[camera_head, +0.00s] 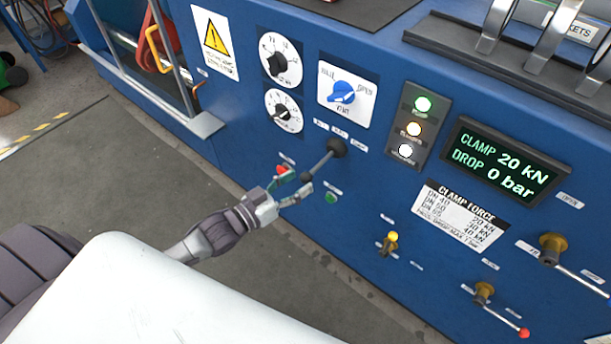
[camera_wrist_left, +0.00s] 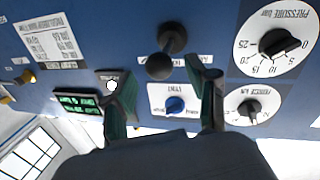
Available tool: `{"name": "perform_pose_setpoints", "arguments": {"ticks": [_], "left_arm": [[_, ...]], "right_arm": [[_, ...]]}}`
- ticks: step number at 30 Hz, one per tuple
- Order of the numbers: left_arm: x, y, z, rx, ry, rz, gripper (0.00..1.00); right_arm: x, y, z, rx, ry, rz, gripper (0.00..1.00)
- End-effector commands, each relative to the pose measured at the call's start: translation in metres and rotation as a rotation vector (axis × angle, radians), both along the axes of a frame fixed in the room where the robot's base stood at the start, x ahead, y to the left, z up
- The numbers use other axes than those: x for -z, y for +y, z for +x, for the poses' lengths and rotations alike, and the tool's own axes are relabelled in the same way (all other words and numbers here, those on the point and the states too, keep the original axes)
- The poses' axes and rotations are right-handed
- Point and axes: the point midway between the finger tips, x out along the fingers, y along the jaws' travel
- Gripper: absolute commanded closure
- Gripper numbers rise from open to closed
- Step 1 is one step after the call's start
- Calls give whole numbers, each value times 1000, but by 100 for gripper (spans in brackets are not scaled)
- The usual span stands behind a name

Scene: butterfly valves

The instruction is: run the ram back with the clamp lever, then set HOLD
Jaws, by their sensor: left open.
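The clamp lever (camera_head: 324,160) is a black rod with a ball knob, sticking out of the blue panel and slanting down-left in the head view. My left gripper (camera_head: 299,181) is open at the lever's knob end. In the left wrist view the black knob (camera_wrist_left: 160,66) appears between and just beyond the two open fingertips (camera_wrist_left: 160,84); I cannot tell whether they touch it. Small labels above the lever base are too small to read. The display (camera_head: 502,161) reads CLAMP 20 kN, DROP 0 bar. My right gripper is not in view.
A blue selector (camera_head: 341,92) and two dials (camera_head: 281,59) sit above the lever. Red (camera_head: 281,169) and green (camera_head: 330,197) buttons flank the gripper. A lamp column (camera_head: 409,126) stands right of the lever, and brass valves (camera_head: 552,246) sit lower right.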

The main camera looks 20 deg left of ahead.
Motion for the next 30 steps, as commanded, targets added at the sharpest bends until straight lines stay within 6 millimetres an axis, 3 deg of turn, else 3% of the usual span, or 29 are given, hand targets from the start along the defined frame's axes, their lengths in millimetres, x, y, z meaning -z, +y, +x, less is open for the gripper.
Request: {"name": "perform_pose_setpoints", "arguments": {"ticks": [6, 17, 28, 30], "left_arm": [[0, -12, 24, 1, 0, 0, 42], [1, -14, 29, 0, 2, 1, 42], [0, -14, 28, 0, 0, 1, 100], [0, -14, 28, 0, 0, 1, 100]], "right_arm": [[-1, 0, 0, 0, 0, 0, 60], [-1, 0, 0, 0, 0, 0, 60], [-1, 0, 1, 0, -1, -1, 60], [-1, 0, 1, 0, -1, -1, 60]]}}
